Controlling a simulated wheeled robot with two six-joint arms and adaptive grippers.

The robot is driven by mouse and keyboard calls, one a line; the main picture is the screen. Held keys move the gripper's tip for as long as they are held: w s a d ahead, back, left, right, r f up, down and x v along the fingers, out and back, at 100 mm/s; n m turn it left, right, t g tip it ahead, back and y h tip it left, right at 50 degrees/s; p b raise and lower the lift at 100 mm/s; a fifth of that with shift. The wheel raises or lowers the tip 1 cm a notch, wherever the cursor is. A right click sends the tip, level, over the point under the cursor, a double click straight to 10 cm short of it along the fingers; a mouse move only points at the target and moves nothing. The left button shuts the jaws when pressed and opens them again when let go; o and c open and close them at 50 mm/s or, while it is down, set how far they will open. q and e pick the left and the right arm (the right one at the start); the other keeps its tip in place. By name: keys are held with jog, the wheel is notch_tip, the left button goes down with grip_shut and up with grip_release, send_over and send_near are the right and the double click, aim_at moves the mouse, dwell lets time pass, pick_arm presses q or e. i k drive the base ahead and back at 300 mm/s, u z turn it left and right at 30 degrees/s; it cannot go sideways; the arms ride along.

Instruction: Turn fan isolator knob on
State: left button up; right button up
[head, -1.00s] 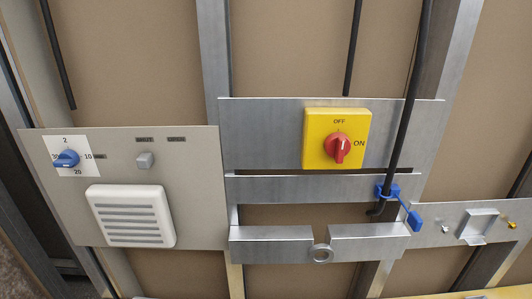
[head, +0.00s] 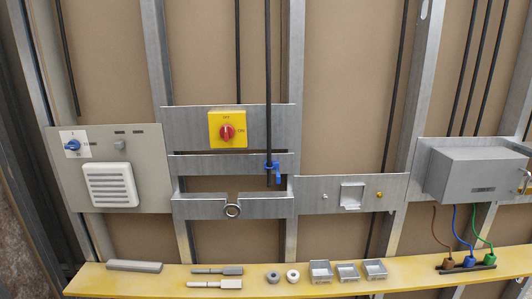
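The fan isolator is a yellow box (head: 215,136) with a red knob (head: 227,132), fixed to a metal plate on the wall in the head view. OFF is marked above the knob and ON to its right. The knob's pointer looks upright, toward OFF. Neither of my grippers shows in the head view.
Left of the isolator is a grey panel (head: 152,180) with a blue dial (head: 72,146) and a white vent (head: 110,185). A blue-handled valve (head: 272,167) hangs below right. A yellow shelf (head: 240,275) holds several small parts. A grey box (head: 475,172) is at the right.

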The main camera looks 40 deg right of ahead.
aim_at(227, 132)
jog(key=k, duration=0.2)
jog(key=z, duration=1.15)
